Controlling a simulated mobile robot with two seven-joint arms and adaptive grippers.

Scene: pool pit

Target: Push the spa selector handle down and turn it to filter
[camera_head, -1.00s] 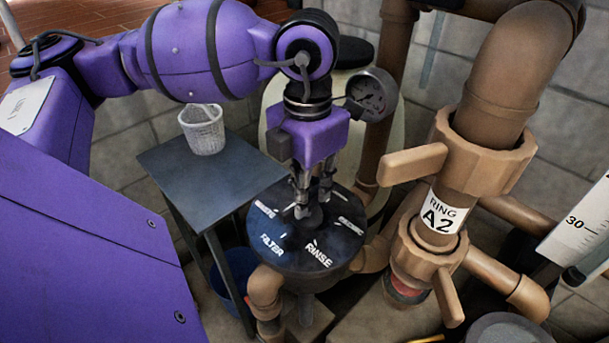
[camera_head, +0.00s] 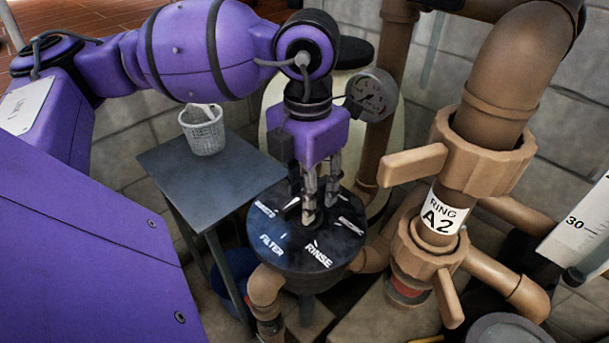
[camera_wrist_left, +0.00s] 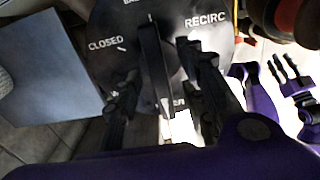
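The round black selector valve (camera_head: 305,252) stands below my left gripper, with FILTER and RINSE lettered on its near side. My left gripper (camera_head: 320,205) points down over the middle of its top. In the left wrist view the dark bar-shaped handle (camera_wrist_left: 154,65) runs between the two separated fingers (camera_wrist_left: 163,85), with gaps visible on both sides. The dial (camera_wrist_left: 108,20) shows CLOSED at left and RECIRC at right; a label near the fingers is partly hidden. In the head view the fingers partly cover the handle, so its pointing direction is unclear.
A brown pipe with a collar and handle, tagged RING A2 (camera_head: 441,212), stands close on the right. A round gauge (camera_head: 371,95) is beside my left wrist. A dark side table (camera_head: 205,180) with a white basket (camera_head: 204,130) stands at left.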

